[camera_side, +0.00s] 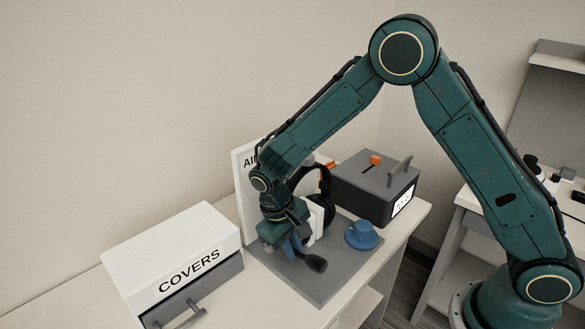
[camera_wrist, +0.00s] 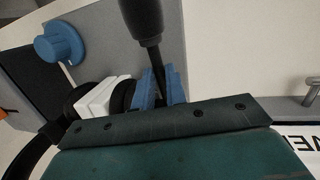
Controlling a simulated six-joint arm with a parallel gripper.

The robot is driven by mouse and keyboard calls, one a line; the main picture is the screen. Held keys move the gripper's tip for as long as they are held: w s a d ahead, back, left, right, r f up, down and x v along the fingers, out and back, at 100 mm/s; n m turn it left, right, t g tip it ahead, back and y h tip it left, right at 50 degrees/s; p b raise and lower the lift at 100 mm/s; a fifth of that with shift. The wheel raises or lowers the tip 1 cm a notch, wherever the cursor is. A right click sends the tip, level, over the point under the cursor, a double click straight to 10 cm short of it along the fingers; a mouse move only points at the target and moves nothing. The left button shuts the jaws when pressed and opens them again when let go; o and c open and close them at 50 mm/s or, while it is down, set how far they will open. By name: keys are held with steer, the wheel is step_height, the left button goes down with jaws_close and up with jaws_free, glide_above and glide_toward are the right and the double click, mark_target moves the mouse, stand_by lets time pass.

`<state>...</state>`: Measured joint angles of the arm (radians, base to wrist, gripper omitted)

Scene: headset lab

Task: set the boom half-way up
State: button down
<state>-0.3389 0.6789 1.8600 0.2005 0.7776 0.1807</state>
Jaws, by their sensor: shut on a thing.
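The headset (camera_side: 326,185) stands on a grey board (camera_side: 337,277), its black band arched behind my wrist and partly hidden. A white block (camera_side: 315,220) is beside it, and also shows in the wrist view (camera_wrist: 97,98) between dark round pads. The boom ends in a dark foam tip (camera_side: 316,264) that points out low over the board. In the wrist view the boom (camera_wrist: 159,62) runs between the blue fingers of my gripper (camera_wrist: 161,88), its dark tip (camera_wrist: 140,18) beyond them. My gripper (camera_side: 291,247) is shut on the boom. The boom's pivot is hidden.
A blue round piece (camera_side: 362,235) sits on the board to the right. A dark box (camera_side: 374,187) with an orange knob and a grey lever stands behind it. A white-topped COVERS drawer box (camera_side: 172,262) is at left. A white sign (camera_side: 241,200) stands behind my gripper.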

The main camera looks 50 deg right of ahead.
steer(key=c, duration=1.4)
jaws_free()
steer(key=shift+c, duration=0.2)
steer(key=v, duration=1.4)
